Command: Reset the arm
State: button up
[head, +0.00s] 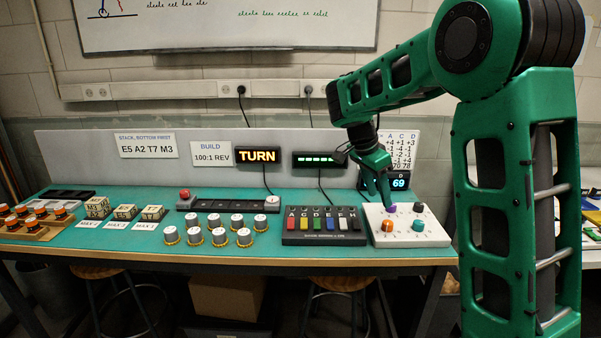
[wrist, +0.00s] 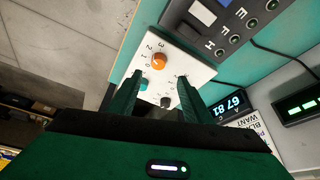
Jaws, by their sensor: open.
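My gripper (head: 384,201) points down over the white knob box (head: 436,238) at the bench's right, its fingertips close to the purple knob (head: 391,208). I cannot tell if they touch it. The box also carries an orange knob (head: 387,226), a teal knob (head: 418,226) and a dark knob (head: 419,207). In the wrist view my gripper (wrist: 161,82) is open, its fingers apart over the box. The orange knob (wrist: 158,60), teal knob (wrist: 143,84) and dark knob (wrist: 167,102) show there; the purple one seems hidden by the right finger.
An orange display (head: 258,156) reads TURN. Several white-topped gold knobs (head: 237,220), lettered blocks (head: 97,207) and a sign (head: 147,145) stand further left.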

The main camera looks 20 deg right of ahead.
jog(key=s+d+n+y, duration=0.1)
jog(key=s+d+n, duration=0.15)
jog(key=s, duration=0.75)
jog(key=s+d+n+y, duration=0.1)
jog(key=s+d+n, duration=0.15)
jog(key=s, duration=0.75)
jog(key=s+a+f+n+y, duration=0.1)
jog(key=s+a+f+n, duration=0.1)
jog(key=s, duration=0.6)
jog(key=s+a+f+n+y, duration=0.1)
jog(key=s+a+f+n, duration=0.1)
jog(key=s, duration=0.6)
jog(key=shift+s+a+f+n+g+y, duration=0.25)
jog(key=shift+s+a+n+g+y, duration=0.1)
jog(key=shift+a+n, duration=0.2)
jog(key=shift+d, duration=0.1)
jog(key=shift+w+f, duration=0.25)
jog(key=shift+w, duration=0.4)
